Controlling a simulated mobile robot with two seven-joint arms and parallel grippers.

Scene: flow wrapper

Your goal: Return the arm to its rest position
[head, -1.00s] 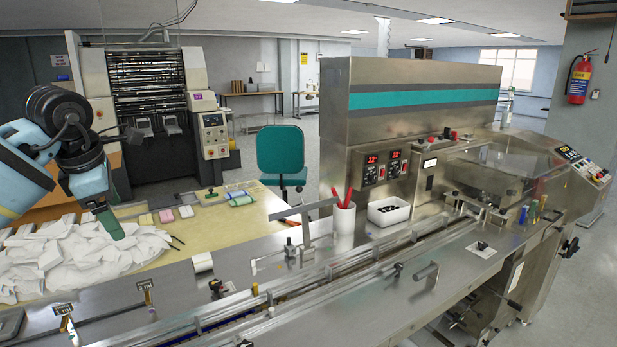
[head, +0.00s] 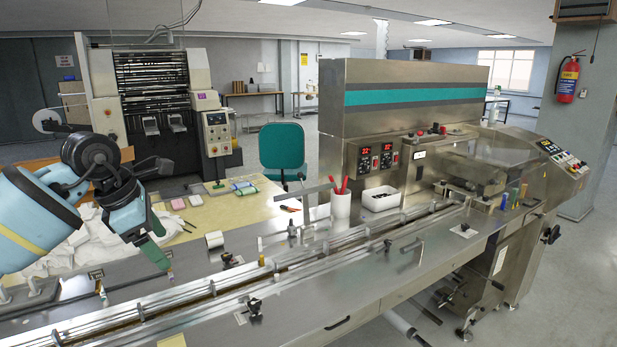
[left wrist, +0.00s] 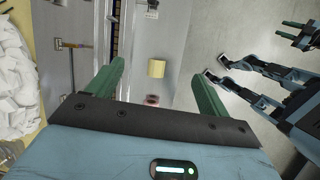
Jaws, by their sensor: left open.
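My left gripper (head: 154,252) has green fingers and is above the steel table of the wrapping machine, near its front left part. In the left wrist view, its two fingers (left wrist: 157,92) are wide apart with nothing held between them. My right gripper (left wrist: 290,31) shows small at the upper right of the left wrist view, with two green fingers apart.
The wrapping machine (head: 420,100) fills the right, with a rail (head: 330,255) along its table. A white cup with red handles (head: 341,204) and a white bin (head: 381,198) stand by it. Open floor is at lower right.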

